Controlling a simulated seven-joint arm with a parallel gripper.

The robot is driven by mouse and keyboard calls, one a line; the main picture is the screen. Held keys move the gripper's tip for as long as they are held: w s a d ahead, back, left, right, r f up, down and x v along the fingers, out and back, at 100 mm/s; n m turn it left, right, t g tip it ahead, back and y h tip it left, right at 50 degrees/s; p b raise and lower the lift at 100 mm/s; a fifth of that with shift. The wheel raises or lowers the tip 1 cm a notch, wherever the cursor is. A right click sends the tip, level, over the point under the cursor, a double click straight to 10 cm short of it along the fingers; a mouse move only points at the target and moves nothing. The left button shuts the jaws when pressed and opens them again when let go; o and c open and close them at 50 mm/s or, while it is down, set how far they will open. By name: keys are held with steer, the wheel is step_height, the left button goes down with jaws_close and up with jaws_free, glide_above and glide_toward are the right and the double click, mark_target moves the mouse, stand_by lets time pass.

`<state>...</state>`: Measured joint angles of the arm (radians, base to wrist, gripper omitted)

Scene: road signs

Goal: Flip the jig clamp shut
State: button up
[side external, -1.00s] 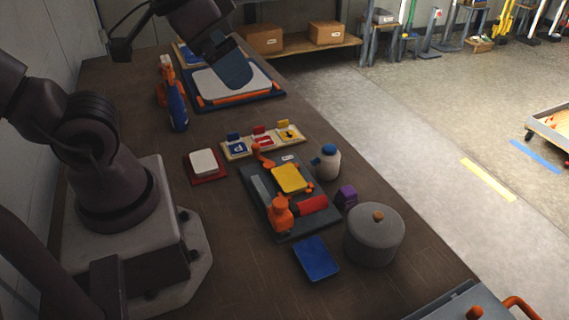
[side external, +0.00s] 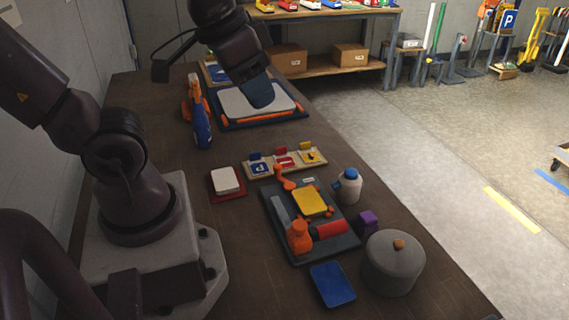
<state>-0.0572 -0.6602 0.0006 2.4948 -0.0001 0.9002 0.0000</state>
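The jig (side external: 287,253) is a dark grey plate lying on the bench, with a yellow square plate (side external: 311,201) on it. An orange clamp part (side external: 284,178) stands at the jig's far left corner, and a larger orange block (side external: 299,237) stands at its near end. A red cylinder (side external: 331,230) lies beside that block. Which orange part is the clamp's moving arm is too small to tell. My gripper (side external: 262,103) points down over the white-topped board at the far end, well away from the jig. Its fingers are not clearly separable.
A white bottle with a blue cap (side external: 348,187), a purple block (side external: 368,222) and a grey lidded pot (side external: 392,264) stand right of the jig. A blue plate (side external: 332,285) lies in front. A sign rack (side external: 287,163) stands behind. A spray bottle (side external: 202,125) stands far left.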

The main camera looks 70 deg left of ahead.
steer(key=w+a, duration=0.1)
steer(key=w+a+f+n+g, duration=0.1)
steer(key=shift+w+a+f, duration=0.15)
steer(key=shift+w+f, duration=0.1)
steer(key=shift+w, duration=0.05)
jaws_close()
steer(key=w+a+f+n+g+h, duration=0.1)
steer(key=w+a+f+n+g, duration=0.1)
steer(key=w+a+f, duration=0.5)
steer(key=w+a+f+n+g+h, duration=0.1)
steer(key=w+a+f+n+g, duration=0.2)
steer(key=w+a+f, duration=0.4)
steer(key=a+f+g, duration=0.1)
steer(key=a+f, duration=0.1)
steer(key=a, duration=0.5)
steer(key=shift+w+a+f, duration=0.2)
steer(key=shift+w+a, duration=0.2)
